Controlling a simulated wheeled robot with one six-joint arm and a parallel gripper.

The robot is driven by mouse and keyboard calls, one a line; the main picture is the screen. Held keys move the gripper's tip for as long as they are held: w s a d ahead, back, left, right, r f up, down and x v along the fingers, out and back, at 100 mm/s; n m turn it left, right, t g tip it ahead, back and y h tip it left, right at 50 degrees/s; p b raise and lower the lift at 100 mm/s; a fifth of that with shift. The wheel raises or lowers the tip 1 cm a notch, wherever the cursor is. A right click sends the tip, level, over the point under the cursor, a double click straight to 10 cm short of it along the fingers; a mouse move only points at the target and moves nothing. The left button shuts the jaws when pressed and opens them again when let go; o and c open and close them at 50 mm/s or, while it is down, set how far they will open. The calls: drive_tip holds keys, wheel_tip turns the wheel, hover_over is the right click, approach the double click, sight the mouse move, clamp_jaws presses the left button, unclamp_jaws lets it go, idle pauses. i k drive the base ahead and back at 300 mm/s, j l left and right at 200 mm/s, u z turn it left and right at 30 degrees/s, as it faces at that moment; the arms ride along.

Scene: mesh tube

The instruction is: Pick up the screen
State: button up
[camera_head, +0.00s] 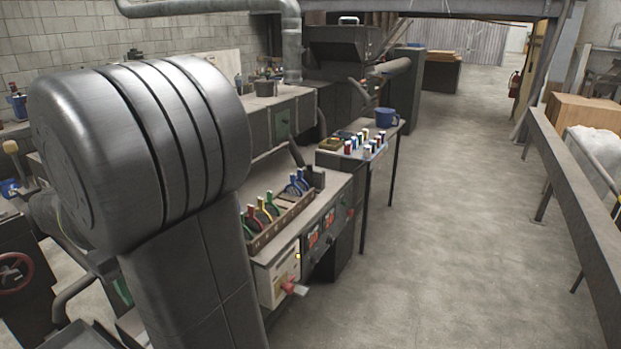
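I cannot make out any thing that is clearly the screen in this head view. My gripper is not in view. A large dark grey link of my own arm fills the left foreground and hides part of the benches and floor behind it.
A machine bench (320,195) holds a rack of colored-handled tools (268,212). Beyond it, a small table (369,176) bears a blue mug (386,118) and several small colored items. Clear floor (450,220) lies between these and a long grey rail (575,190) at right.

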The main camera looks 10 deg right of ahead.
sight(301, 184)
drive_tip(key=i+l, duration=0.65)
drive_tip(key=l, duration=0.15)
drive_tip(key=i+l, duration=0.6)
drive_tip(key=l, duration=0.15)
drive_tip(key=i+l, duration=0.25)
drive_tip(key=i, duration=0.15)
drive_tip(key=i+l, duration=0.2)
drive_tip(key=i, duration=0.15)
drive_tip(key=i+l, duration=0.25)
drive_tip(key=i, duration=0.15)
